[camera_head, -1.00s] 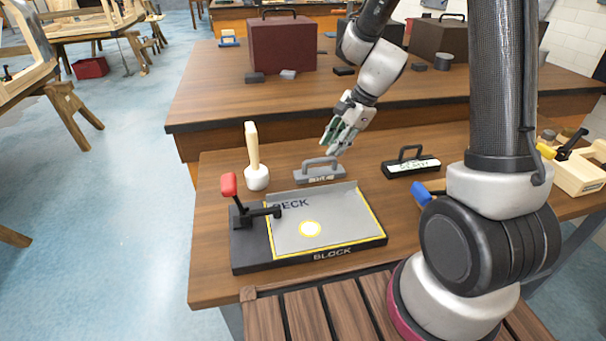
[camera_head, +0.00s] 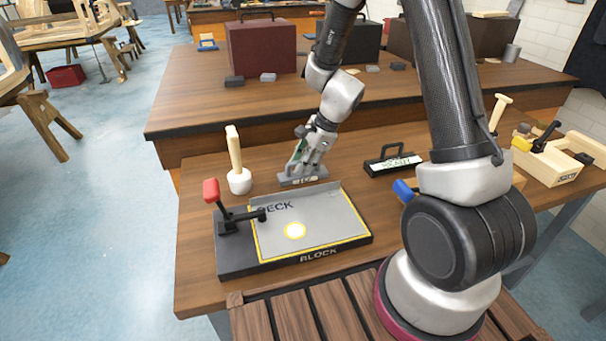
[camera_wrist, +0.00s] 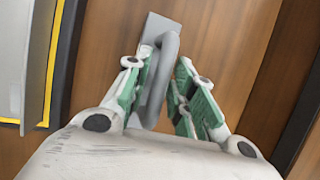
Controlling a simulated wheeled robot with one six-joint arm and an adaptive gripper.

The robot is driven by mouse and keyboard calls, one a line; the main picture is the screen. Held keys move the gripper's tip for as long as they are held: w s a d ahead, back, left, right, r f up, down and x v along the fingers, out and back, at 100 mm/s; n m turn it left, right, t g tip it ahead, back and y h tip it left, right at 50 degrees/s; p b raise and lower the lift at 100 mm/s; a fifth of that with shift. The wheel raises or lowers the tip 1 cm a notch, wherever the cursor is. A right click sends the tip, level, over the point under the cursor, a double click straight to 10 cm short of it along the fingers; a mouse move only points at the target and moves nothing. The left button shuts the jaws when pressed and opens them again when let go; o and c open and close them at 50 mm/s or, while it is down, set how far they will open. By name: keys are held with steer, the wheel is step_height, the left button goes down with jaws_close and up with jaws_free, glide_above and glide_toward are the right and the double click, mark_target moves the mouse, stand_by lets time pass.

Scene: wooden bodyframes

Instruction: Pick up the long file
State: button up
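A grey tool (camera_head: 318,174) with a loop handle and a flat base lies on the near bench behind the grey plate. Its label is too small to read, so I cannot tell for sure that it is the long file. My gripper (camera_head: 306,164) is low over this tool and hides part of it in the head view. In the wrist view, the open green-padded fingers (camera_wrist: 165,62) stand on either side of the grey loop handle (camera_wrist: 170,45). A gap shows between the right finger and the handle.
A black-and-grey block fixture (camera_head: 240,256) with a red-knobbed clamp stands in front. A mallet (camera_head: 238,178) stands at left. A black-handled tool (camera_head: 392,164) with a pale label lies at right. A blue-ended item (camera_head: 403,190) and a wooden box (camera_head: 550,170) are further right.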

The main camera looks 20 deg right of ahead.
jaws_close()
step_height(320, 180, up, 10)
steer(key=shift+r, duration=0.1)
stand_by(0.5)
steer(key=shift+c, duration=2.1)
jaws_free()
jaws_close()
